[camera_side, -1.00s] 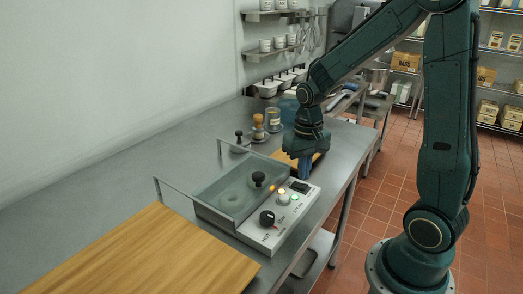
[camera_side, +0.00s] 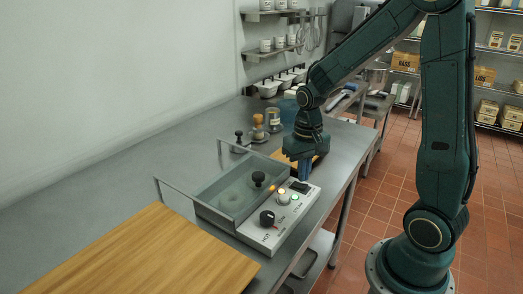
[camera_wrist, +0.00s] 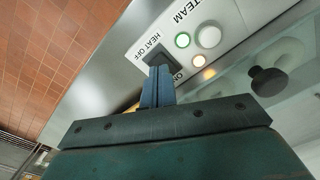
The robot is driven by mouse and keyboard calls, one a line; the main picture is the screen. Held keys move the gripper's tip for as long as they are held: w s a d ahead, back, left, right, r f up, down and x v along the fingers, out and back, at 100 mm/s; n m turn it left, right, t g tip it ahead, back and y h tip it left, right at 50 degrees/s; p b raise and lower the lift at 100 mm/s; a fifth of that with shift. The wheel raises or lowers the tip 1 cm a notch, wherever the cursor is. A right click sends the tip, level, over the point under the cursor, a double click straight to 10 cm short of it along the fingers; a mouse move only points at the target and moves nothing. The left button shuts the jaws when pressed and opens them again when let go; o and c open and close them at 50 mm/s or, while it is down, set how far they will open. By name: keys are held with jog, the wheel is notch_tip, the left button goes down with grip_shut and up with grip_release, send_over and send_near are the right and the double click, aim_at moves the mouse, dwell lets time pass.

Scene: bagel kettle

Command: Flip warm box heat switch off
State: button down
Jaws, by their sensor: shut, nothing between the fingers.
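The warm box control panel (camera_side: 269,232) is a pale block along the right side of a glass-walled basin. Its black heat switch (camera_side: 299,186) sits near the panel's far end. In the wrist view the heat switch (camera_wrist: 158,57) lies between the labels "HEAT OFF" and "ON", right at my fingertips. My gripper (camera_side: 304,178) points down with its blue fingers shut and empty, at the switch. I cannot tell whether the fingers touch it. The fingers partly hide the switch.
A black knob (camera_side: 267,218) and a white button (camera_side: 284,198) are on the panel. A black-handled lid (camera_side: 258,179) is over the basin. A wooden board (camera_side: 160,254) lies in front. Jars (camera_side: 273,121) stand behind on the steel counter.

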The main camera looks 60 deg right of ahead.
aim_at(303, 187)
jog(key=shift+f, duration=1)
dwell(1.0)
jog(key=shift+r, duration=0.1)
jog(key=shift+r, duration=3.35)
jog(key=shift+r, duration=0.1)
jog(key=s+a+r+n+t, duration=0.5)
jog(key=s+a+r, duration=0.4)
jog(key=s, duration=0.3)
jog(key=shift+s+a+r+n+t, duration=0.15)
jog(key=shift+a+r+n+t, duration=0.15)
jog(key=shift+r+n, duration=0.3)
